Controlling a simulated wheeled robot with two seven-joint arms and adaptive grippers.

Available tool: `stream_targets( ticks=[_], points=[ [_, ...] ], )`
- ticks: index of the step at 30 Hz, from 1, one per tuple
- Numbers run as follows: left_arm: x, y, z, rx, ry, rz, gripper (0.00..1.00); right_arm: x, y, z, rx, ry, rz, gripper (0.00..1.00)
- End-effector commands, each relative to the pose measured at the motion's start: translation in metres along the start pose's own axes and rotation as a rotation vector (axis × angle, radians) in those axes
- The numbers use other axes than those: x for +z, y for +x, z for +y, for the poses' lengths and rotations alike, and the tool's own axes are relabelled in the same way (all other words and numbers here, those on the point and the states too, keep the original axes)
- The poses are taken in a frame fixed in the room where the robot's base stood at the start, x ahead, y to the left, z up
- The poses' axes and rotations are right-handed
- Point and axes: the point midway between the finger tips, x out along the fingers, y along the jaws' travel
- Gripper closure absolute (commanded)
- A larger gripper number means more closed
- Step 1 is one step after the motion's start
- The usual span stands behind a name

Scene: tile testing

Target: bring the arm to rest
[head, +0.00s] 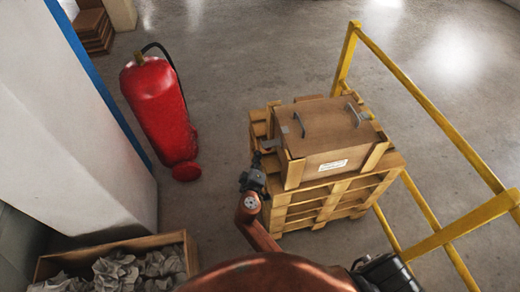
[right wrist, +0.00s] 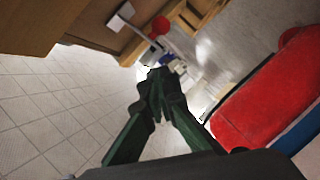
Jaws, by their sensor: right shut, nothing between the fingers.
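My right arm reaches up from the bottom of the head view, and its small dark gripper (head: 257,162) is beside the left side of a wooden box (head: 330,130). I cannot tell whether it touches the box. In the right wrist view the two dark green fingers (right wrist: 158,80) meet at their tips, shut with nothing between them. My left gripper is not in view.
The box sits on stacked wooden pallets (head: 325,205). A yellow railing (head: 425,105) stands to the right. A red fire extinguisher (head: 160,110) stands by a white wall at left. A crate of crumpled paper (head: 62,260) is at lower left. Open floor lies behind.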

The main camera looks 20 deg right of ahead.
Motion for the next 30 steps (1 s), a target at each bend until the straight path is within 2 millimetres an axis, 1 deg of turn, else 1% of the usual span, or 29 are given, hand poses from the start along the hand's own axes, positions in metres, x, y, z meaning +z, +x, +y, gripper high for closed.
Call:
stream_targets(
  ticks=[3,6,20,23,26,29,30],
  points=[
    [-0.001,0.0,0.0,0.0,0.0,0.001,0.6,0.001,-0.01,0.0,-0.001,0.001,-0.002,1.0],
    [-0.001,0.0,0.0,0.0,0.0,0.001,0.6,0.001,-0.013,0.0,-0.001,0.0,-0.002,1.0],
    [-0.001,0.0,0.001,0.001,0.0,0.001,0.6,0.0,-0.013,0.0,0.0,0.0,-0.001,1.0],
    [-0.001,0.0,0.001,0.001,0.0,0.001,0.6,0.003,-0.013,-0.004,-0.009,-0.002,-0.002,1.0],
    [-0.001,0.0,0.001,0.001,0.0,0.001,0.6,0.016,-0.009,-0.027,-0.056,-0.013,-0.012,1.0],
    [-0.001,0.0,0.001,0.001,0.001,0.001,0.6,0.044,-0.004,-0.072,-0.15,-0.03,-0.032,1.0],
    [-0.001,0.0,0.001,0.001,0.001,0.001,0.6,0.06,-0.003,-0.094,-0.198,-0.037,-0.044,1.0]
  ],
)
